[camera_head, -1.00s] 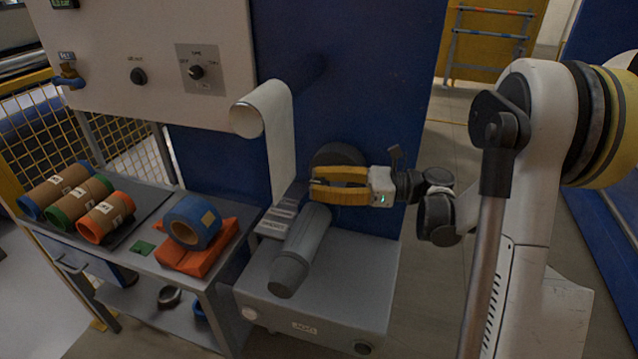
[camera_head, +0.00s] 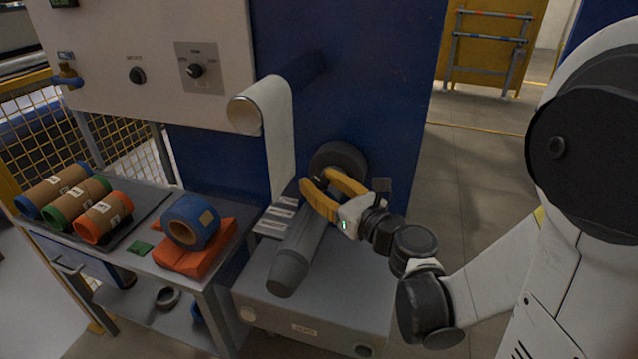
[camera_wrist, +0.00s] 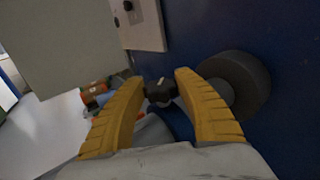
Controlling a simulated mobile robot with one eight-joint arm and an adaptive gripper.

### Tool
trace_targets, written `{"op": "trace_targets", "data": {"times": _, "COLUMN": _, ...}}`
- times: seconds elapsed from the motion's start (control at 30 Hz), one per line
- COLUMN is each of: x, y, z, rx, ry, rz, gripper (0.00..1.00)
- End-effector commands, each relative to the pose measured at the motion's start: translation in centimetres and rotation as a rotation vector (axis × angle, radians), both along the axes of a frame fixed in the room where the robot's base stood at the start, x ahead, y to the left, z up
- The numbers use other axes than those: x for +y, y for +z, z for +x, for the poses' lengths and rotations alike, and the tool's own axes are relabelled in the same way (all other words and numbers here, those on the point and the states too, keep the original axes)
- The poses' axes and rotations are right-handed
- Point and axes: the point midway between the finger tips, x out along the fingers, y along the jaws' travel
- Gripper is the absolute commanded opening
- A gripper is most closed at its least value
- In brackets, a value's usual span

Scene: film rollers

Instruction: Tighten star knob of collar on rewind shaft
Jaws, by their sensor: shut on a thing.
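My gripper (camera_head: 316,178), with its yellow fingers, reaches in from the right over the grey rewind shaft (camera_head: 301,247). In the wrist view, a black star knob (camera_wrist: 160,91) sits between the fingertips (camera_wrist: 160,77), and the fingers are shut on it. The fingers hide the knob in the head view. A dark round disc (camera_head: 340,156) stands at the back end of the shaft, against the blue panel. It also shows right of the fingers in the wrist view (camera_wrist: 252,86). I cannot make out the collar under the knob clearly.
A white film web (camera_head: 279,135) hangs from a roller just left of my gripper. A grey machine housing (camera_head: 330,285) lies below the shaft. A cart at left carries several cores (camera_head: 105,217) and a blue roll (camera_head: 190,220) on orange cloth. Open floor lies right.

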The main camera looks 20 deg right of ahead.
Motion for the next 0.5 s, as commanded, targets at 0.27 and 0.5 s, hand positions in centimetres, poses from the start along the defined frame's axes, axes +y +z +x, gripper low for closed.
{"op": "trace_targets", "data": {"times": 0.27, "x": 0.32, "y": -0.05, "z": -0.02, "rx": -0.001, "ry": -0.222, "rz": -0.001, "gripper": 0.09}}
{"op": "trace_targets", "data": {"times": 0.5, "x": 0.22, "y": -0.01, "z": 0.05, "rx": -0.001, "ry": -0.340, "rz": -0.003, "gripper": 0.09}}
